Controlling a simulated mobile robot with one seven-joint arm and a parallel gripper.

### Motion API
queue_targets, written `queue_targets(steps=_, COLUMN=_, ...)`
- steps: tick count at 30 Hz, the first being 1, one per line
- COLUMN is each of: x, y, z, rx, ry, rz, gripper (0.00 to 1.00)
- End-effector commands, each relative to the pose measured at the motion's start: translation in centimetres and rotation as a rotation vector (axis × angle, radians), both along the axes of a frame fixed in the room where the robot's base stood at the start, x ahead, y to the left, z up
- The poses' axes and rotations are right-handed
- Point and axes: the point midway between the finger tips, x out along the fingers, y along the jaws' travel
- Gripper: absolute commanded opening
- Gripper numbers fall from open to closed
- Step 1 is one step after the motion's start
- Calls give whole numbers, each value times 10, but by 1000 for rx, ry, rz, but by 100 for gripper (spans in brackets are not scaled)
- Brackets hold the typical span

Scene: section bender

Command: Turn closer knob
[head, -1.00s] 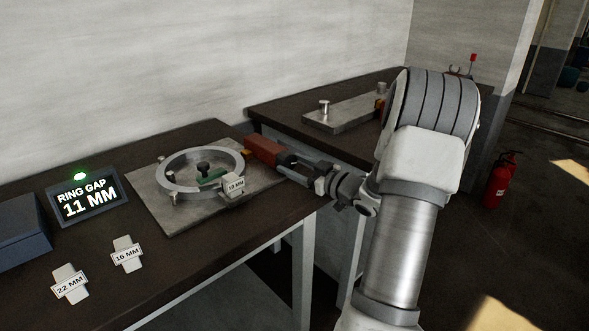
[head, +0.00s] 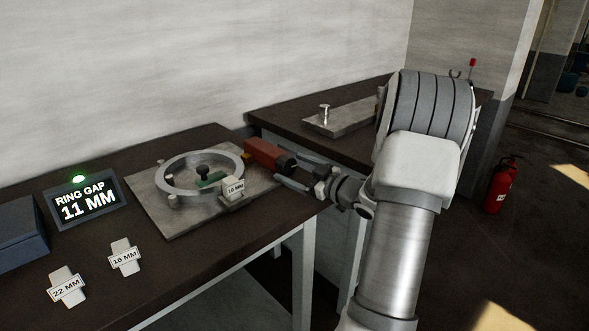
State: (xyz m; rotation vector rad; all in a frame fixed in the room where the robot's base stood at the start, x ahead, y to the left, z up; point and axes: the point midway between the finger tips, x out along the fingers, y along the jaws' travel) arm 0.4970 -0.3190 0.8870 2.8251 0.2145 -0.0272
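The red-brown closer block (head: 263,153) sits at the right side of the metal bender plate (head: 160,222), against the ring. Its dark round knob (head: 286,163) is on the end facing my gripper. My gripper (head: 303,170) is open, with its fingers spread on either side of the knob; I cannot tell whether either finger touches it. A grey metal ring (head: 165,186) lies on the plate around a green piece (head: 210,180) with a dark knob. A labelled gauge block (head: 233,187), seemingly 10 MM, stands at the ring's near right. The display (head: 86,202) reads RING GAP 11 MM, with a green light lit.
Gauges marked 16 MM (head: 124,257) and 22 MM (head: 67,287) lie on the table's near left. A dark blue box (head: 20,235) is at the left edge. A second table (head: 290,118) with a metal plate stands behind. A fire extinguisher (head: 501,186) is at right.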

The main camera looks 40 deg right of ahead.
Motion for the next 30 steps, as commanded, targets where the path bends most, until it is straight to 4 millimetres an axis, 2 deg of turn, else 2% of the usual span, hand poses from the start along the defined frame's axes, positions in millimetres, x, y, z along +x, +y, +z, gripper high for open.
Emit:
queue_targets(steps=8, x=-1, y=0, z=1, rx=0, ry=-1, rz=-1, gripper=96)
queue_targets(steps=13, x=-15, y=-4, z=2, rx=0, ry=0, rz=-3, gripper=96)
queue_targets(steps=17, x=-41, y=-8, z=4, rx=2, ry=2, rz=-6, gripper=96)
queue_targets(steps=24, x=-100, y=-16, z=7, rx=2, ry=1, rz=-5, gripper=96)
queue_targets(steps=30, x=-143, y=-22, z=8, rx=1, ry=1, rz=-4, gripper=96)
